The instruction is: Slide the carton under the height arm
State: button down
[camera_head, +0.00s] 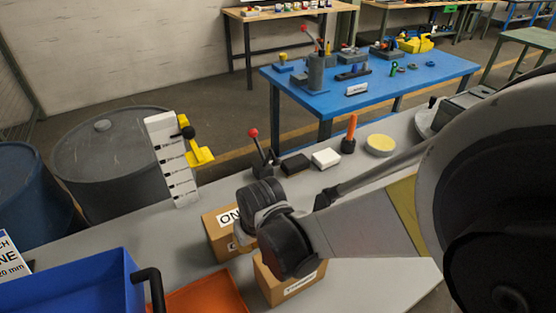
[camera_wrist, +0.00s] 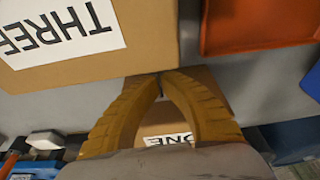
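The height gauge (camera_head: 168,145) stands at the bench's left edge, a white marked board with a yellow height arm (camera_head: 201,156) sticking out to the right and a black knob. A brown carton labelled ONE (camera_head: 219,244) sits near the middle of the bench, right of and nearer than the gauge; it also shows in the wrist view (camera_wrist: 185,82). A second carton (camera_head: 290,289) is nearer; the wrist view shows a carton labelled THREE (camera_wrist: 140,50). My gripper's yellow fingers (camera_wrist: 161,77) have their tips together over carton ONE, holding nothing visible. In the head view my wrist hides them.
An orange tray (camera_head: 208,301) and a blue bin (camera_head: 70,290) with a black handle are at the front left. Behind the cartons stand a red-knobbed lever (camera_head: 262,155), dark and white blocks, an orange-handled tool (camera_head: 350,132) and a yellow disc (camera_head: 380,144). Bench space between gauge and cartons is clear.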

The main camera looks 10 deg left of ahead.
jog(key=b+x, duration=0.1)
jog(key=x, duration=0.2)
jog(key=shift+f, duration=0.1)
jog(key=w+a, duration=0.5)
jog(key=w, duration=0.1)
jog(key=shift+w+a, duration=0.1)
jog(key=shift+a, duration=0.25)
